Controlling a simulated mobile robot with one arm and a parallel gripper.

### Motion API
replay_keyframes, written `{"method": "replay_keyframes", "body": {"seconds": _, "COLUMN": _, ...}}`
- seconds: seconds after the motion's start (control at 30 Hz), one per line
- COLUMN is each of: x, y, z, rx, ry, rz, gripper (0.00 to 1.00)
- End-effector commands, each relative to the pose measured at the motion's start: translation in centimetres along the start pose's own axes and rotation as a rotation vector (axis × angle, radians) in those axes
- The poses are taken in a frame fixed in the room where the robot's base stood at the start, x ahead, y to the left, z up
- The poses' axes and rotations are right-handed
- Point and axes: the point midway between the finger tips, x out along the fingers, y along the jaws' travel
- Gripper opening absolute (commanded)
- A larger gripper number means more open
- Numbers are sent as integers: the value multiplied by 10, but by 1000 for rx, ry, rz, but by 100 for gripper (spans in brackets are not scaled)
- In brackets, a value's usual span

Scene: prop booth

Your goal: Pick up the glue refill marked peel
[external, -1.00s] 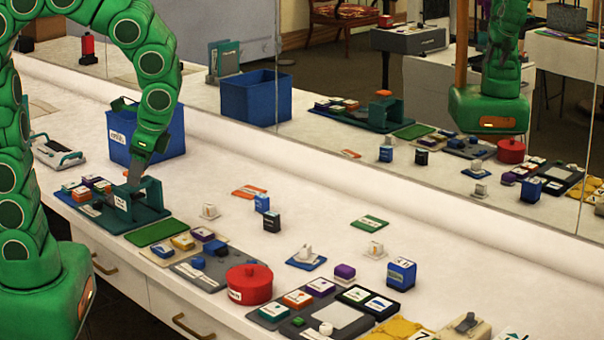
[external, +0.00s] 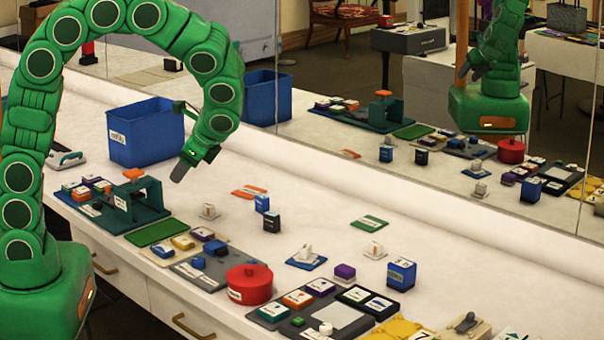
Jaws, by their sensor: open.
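Several small labelled blocks stand on the counter, and I cannot read "peel" on any of them, so I cannot tell which is the glue refill. A blue block (external: 262,203) and a black block (external: 271,221) stand close together mid-counter. A larger blue block (external: 401,273) stands at the right. Small coloured blocks (external: 84,190) lie by the teal stand (external: 146,201) at the left. My gripper (external: 184,168) hangs above the counter, right of the teal stand and behind it, pointing down and left. It holds nothing that I can see; its fingertips are small in view.
A blue bin (external: 146,132) stands at the back left. A red round pot (external: 249,284) sits near the front edge. Flat orange (external: 249,191) and green (external: 369,223) cards lie mid-counter. A mirror wall runs behind; the counter's back strip is clear.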

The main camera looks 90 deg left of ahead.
Motion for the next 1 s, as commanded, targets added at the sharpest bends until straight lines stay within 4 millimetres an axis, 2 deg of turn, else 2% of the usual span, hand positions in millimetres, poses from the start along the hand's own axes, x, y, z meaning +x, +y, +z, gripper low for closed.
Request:
{"method": "replay_keyframes", "body": {"seconds": 0.53, "x": 39, "y": -64, "z": -42, "rx": 92, "ry": -136, "rz": -55, "gripper": 53}}
{"method": "replay_keyframes", "body": {"seconds": 1.0, "x": 82, "y": -113, "z": -77, "rx": 180, "ry": -249, "rz": -91, "gripper": 53}}
